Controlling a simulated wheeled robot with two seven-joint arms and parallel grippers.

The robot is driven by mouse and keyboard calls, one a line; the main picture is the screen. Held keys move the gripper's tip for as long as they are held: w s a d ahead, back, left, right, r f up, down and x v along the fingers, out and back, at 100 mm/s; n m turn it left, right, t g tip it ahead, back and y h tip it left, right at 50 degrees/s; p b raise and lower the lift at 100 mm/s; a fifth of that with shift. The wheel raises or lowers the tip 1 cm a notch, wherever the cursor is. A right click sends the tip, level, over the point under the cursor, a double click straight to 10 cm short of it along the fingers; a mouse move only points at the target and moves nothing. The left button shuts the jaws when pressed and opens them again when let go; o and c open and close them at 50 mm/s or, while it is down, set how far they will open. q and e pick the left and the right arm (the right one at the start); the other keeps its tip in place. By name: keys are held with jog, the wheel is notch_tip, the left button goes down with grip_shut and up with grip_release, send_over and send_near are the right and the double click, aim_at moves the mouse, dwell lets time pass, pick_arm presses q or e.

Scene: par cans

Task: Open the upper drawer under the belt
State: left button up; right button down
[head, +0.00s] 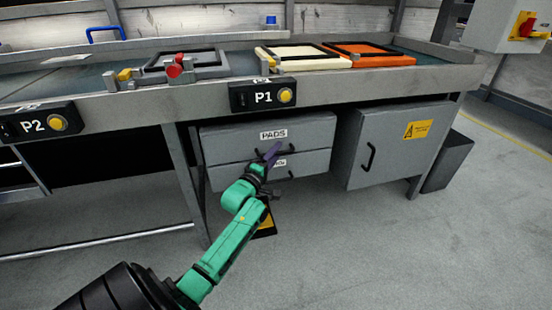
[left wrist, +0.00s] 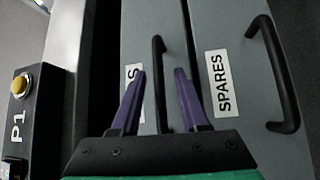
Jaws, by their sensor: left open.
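The upper drawer (head: 228,142), labelled PADS, is under the belt and looks shut. Its black handle (left wrist: 158,75) shows in the left wrist view, where the picture is turned sideways. My left gripper (head: 274,150) has purple fingers and is at this handle. In the left wrist view the left gripper (left wrist: 161,73) is open, with the handle appearing between its two fingers; contact cannot be told. One finger partly hides the PADS label. The lower drawer (head: 225,177), labelled SPARES, is directly below and also looks shut; its handle (left wrist: 278,75) is clear of the fingers. My right gripper is not in view.
A grey cabinet (head: 385,160) with a yellow sticker stands right of the drawers. The P1 box (head: 263,96) with a yellow button hangs on the belt edge above them. The P2 box (head: 40,122) is farther left. The floor in front is mostly clear.

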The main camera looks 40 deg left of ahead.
pick_arm(q)
grip_shut()
dwell(1.4)
